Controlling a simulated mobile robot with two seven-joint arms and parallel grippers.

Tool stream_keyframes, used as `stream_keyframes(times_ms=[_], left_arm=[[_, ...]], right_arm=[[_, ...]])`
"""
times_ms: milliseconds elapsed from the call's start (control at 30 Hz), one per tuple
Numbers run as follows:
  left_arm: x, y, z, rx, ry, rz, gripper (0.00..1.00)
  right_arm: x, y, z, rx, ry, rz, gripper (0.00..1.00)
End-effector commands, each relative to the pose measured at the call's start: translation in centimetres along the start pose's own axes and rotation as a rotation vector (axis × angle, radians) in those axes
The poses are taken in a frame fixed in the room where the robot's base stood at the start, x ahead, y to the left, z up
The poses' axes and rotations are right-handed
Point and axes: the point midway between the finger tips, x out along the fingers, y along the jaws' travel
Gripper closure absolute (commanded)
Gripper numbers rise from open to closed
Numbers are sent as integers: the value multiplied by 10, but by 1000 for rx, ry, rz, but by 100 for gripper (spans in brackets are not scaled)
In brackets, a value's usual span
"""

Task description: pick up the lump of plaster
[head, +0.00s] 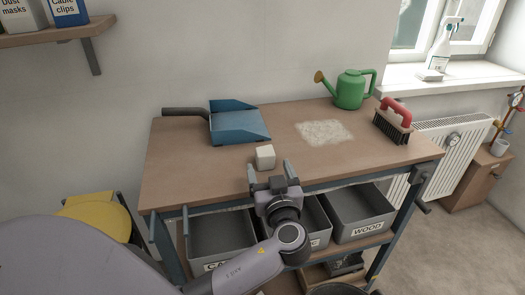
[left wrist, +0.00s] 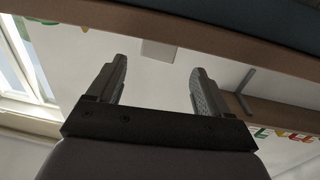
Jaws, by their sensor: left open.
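The lump of plaster (head: 265,157) is a small off-white block on the wooden bench top (head: 180,170), close to its front edge. My left gripper (head: 270,174) is open and empty at the front edge, just on the near side of the lump, with its fingers pointing towards it. My right gripper is not in view.
A blue dustpan (head: 238,126) lies behind the lump. A pale powder patch (head: 325,132), green watering can (head: 350,92) and red-handled brush (head: 394,122) are to the right. Grey bins (head: 362,210) stand below the bench top. The bench's left front is clear.

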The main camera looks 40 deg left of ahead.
Motion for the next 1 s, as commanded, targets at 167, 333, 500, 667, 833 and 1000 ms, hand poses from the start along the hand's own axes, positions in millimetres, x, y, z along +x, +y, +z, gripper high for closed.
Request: stream_keyframes(times_ms=[167, 333, 500, 667, 833, 1000], left_arm=[[8, 0, -1, 3, 0, 0, 20], [26, 1, -2, 4, 0, 1, 20], [48, 3, -5, 4, 1, 0, 20], [66, 3, -2, 5, -2, 2, 20], [72, 4, -1, 2, -3, 3, 20], [71, 4, 0, 2, -3, 3, 24]], right_arm=[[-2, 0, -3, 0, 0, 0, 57], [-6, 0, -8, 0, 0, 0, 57], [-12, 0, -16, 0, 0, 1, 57], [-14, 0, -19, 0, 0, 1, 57], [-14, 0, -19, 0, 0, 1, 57], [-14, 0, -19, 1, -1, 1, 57]])
